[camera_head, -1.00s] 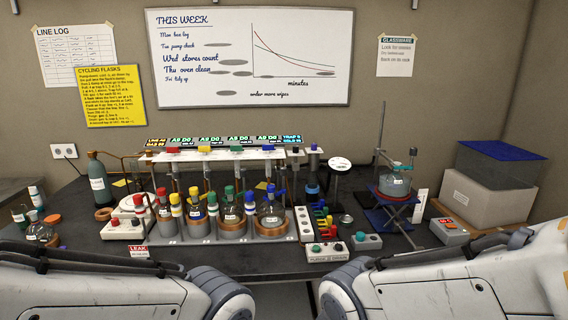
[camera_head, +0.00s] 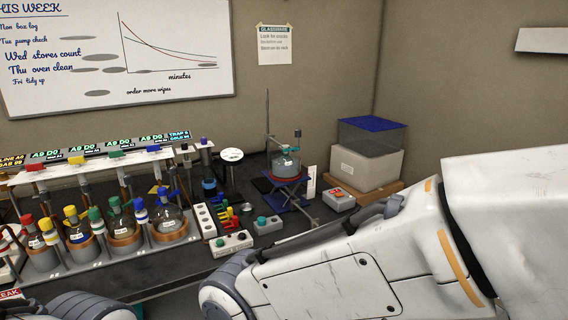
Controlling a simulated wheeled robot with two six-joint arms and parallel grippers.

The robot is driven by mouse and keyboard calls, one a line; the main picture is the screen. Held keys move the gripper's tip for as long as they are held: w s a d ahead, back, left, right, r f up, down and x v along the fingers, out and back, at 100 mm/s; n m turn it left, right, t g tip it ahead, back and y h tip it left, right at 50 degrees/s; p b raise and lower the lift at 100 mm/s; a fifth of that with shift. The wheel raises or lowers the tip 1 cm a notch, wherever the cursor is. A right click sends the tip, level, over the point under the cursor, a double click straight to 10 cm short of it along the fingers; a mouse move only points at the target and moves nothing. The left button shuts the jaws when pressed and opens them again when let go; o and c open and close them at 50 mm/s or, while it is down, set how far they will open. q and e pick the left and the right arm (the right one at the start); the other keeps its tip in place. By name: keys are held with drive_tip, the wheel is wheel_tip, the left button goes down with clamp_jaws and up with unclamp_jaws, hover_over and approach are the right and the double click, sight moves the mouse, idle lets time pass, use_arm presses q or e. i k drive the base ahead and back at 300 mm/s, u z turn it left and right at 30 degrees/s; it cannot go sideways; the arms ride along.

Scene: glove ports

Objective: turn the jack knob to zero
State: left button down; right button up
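The blue lab jack (camera_head: 288,190) stands toward the back right of the dark bench in the head view. A flask (camera_head: 286,163) sits in a red-rimmed holder on top of it, beside a stand rod. The jack's knob is too small to make out clearly, and its setting cannot be read. Neither of my grippers shows. Only large white links of my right arm cross the lower right, and a small part of my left arm shows at the bottom left. Both arms appear well short of the jack.
A grey box with a teal knob (camera_head: 268,224) and a control box (camera_head: 231,243) sit in front of the jack. A red-topped device (camera_head: 339,198) is to its right, near stacked boxes (camera_head: 368,164). A flask rack (camera_head: 118,256) fills the left.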

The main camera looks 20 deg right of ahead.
sight(296, 205)
drive_tip(key=z, duration=0.95)
drive_tip(key=k, duration=1.05)
drive_tip(key=u, duration=0.7)
drive_tip(key=i, duration=1.15)
drive_tip(key=z, duration=0.75)
